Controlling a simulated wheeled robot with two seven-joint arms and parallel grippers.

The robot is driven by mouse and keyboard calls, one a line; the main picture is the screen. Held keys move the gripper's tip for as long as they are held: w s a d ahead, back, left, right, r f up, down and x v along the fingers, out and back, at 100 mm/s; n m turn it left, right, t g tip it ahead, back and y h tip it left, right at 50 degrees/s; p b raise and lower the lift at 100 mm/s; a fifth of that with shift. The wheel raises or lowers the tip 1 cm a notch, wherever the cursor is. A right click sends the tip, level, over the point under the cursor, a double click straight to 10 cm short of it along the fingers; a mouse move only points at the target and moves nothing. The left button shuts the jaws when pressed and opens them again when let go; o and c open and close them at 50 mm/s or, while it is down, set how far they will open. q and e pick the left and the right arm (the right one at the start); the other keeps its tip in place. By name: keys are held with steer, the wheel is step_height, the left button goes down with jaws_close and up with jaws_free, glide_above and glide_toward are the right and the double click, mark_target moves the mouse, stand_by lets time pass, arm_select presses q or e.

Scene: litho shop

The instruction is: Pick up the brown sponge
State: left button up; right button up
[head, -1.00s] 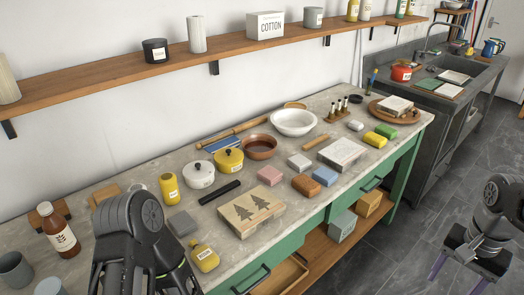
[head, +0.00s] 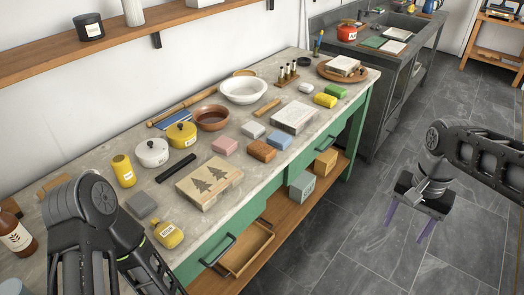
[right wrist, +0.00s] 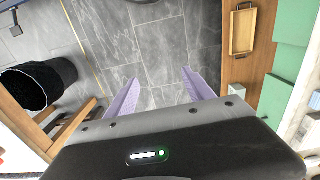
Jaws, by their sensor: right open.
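The brown sponge (head: 262,150) lies flat on the worktop in the head view, between a pink sponge (head: 225,146) and a blue sponge (head: 278,139), near the front edge. My right gripper (head: 408,222) is open and empty, with its purple fingers pointing down over the grey floor, well to the right of the bench and apart from the sponge. In the right wrist view its fingers (right wrist: 160,80) are spread over floor tiles, and the brown sponge cannot be made out. My left arm shows at lower left, but its gripper is out of view.
A wood block with printed trees (head: 208,182) and a pale slab (head: 293,118) lie near the sponges. A black bin (right wrist: 45,80) stands on the floor.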

steer(key=a+f+n+y, duration=0.2)
steer(key=a+f, duration=0.5)
steer(key=f, duration=0.4)
steer(key=a+f+n+y, duration=0.1)
steer(key=a+f+n, duration=0.1)
steer(key=a+f, duration=0.65)
steer(key=s+a+f, duration=0.4)
steer(key=s+f, duration=0.3)
steer(key=f, duration=0.1)
steer(key=s+a+f+n+y, duration=0.1)
steer(key=s+a+f, duration=0.4)
steer(key=s+f, duration=0.2)
steer(key=shift+s+f+n+t, duration=0.3)
steer(key=shift+s+f, duration=0.05)
steer(key=shift+f, duration=0.15)
steer(key=shift+a, duration=0.1)
steer(key=shift+c, duration=0.2)
